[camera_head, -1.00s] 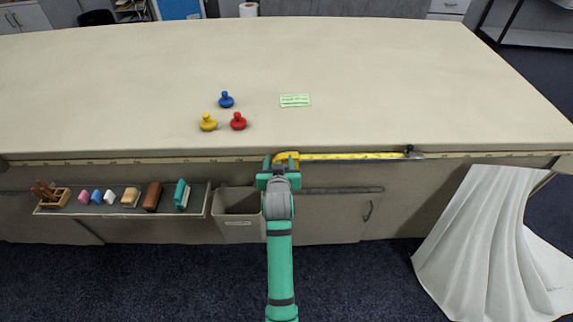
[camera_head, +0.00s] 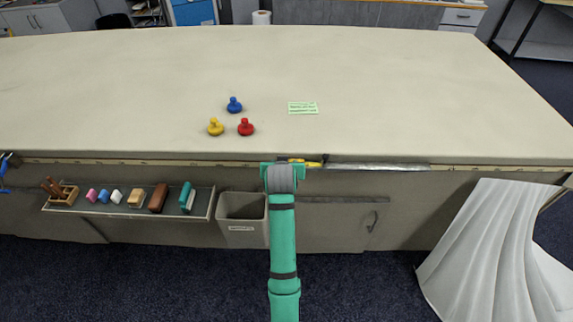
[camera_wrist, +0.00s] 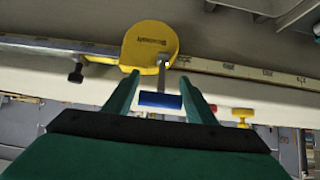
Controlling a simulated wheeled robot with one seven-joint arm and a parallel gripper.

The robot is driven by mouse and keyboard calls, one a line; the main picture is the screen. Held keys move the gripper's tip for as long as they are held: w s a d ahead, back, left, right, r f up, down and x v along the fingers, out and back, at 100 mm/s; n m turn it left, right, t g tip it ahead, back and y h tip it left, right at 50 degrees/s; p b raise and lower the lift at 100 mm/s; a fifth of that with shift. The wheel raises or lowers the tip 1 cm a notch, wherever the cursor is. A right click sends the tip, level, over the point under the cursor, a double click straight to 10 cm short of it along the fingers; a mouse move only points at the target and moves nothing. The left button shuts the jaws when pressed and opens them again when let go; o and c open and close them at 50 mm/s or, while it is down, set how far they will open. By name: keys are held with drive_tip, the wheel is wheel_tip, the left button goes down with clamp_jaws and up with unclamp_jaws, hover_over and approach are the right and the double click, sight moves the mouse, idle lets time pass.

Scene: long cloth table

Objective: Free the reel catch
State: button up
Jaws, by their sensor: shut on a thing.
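The yellow reel (camera_wrist: 150,45) sits at the table's front rail in the wrist view. A silver arm with a blue crosswise grip (camera_wrist: 160,101) hangs from it. A short yellow tape (camera_wrist: 100,58) runs from the reel to a black knob (camera_wrist: 76,74). In the head view my gripper (camera_head: 282,164) covers most of the reel, and only a short yellow stretch (camera_head: 310,162) shows beside it. I cannot tell which part is the catch.
Blue (camera_head: 235,105), yellow (camera_head: 215,128) and red (camera_head: 246,128) knobbed pieces and a green card (camera_head: 303,108) lie on the table. A tool shelf (camera_head: 125,208) and bin (camera_head: 242,220) hang left of my arm. White cloth (camera_head: 485,250) drapes at right.

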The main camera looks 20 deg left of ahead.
drive_tip(key=shift+r, duration=0.1)
drive_tip(key=o, duration=1.5)
drive_tip(key=shift+o, duration=0.2)
drive_tip(key=v, duration=1)
drive_tip(key=shift+s+r, duration=0.15)
drive_tip(key=shift+s, duration=0.15)
drive_tip(key=shift+c, duration=0.4)
